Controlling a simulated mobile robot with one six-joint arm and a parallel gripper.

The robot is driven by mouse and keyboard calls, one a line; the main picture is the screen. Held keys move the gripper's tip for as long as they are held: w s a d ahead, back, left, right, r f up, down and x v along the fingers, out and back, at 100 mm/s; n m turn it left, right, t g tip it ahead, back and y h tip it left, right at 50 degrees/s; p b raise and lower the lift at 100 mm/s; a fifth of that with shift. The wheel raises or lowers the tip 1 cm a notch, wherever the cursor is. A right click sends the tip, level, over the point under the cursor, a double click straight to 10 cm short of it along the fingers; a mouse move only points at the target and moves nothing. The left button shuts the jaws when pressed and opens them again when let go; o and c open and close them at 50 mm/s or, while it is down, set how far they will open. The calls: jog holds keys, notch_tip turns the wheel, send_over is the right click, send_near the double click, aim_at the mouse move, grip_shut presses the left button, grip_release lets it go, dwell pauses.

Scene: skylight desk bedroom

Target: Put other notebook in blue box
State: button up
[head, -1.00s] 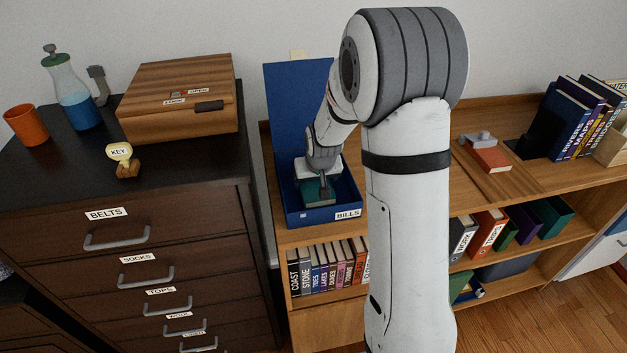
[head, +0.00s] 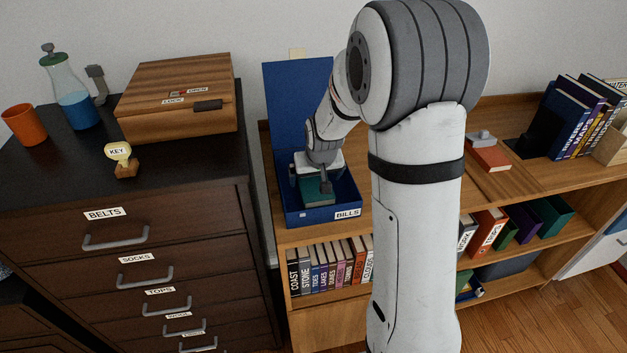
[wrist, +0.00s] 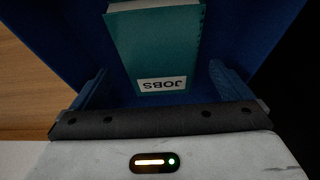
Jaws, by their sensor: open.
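The blue box (head: 287,219), labelled BILLS, stands on the low wooden shelf with its lid open against the wall. A teal notebook (head: 318,192) lies inside it; the wrist view shows its JOBS label (wrist: 162,84). My gripper (head: 311,186) is down in the box, over the teal notebook. Its fingers are open, one on each side of the notebook, with gaps showing in the wrist view. A red notebook-like item (head: 489,158) lies on the shelf top to the right, with a small grey object (head: 481,137) on it.
A dark dresser (head: 60,190) stands left, bearing a wooden lockbox (head: 180,100), an orange cup (head: 25,124), a flask (head: 75,105) and a KEY stamp (head: 122,160). Upright books (head: 570,122) stand at the shelf's right. My arm hides the shelf middle.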

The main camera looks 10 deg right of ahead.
jog(key=v, duration=1)
jog(key=s+r+g, duration=0.1)
jog(key=s+r, duration=0.2)
jog(key=s, duration=2.1)
jog(key=shift+c, duration=0.6)
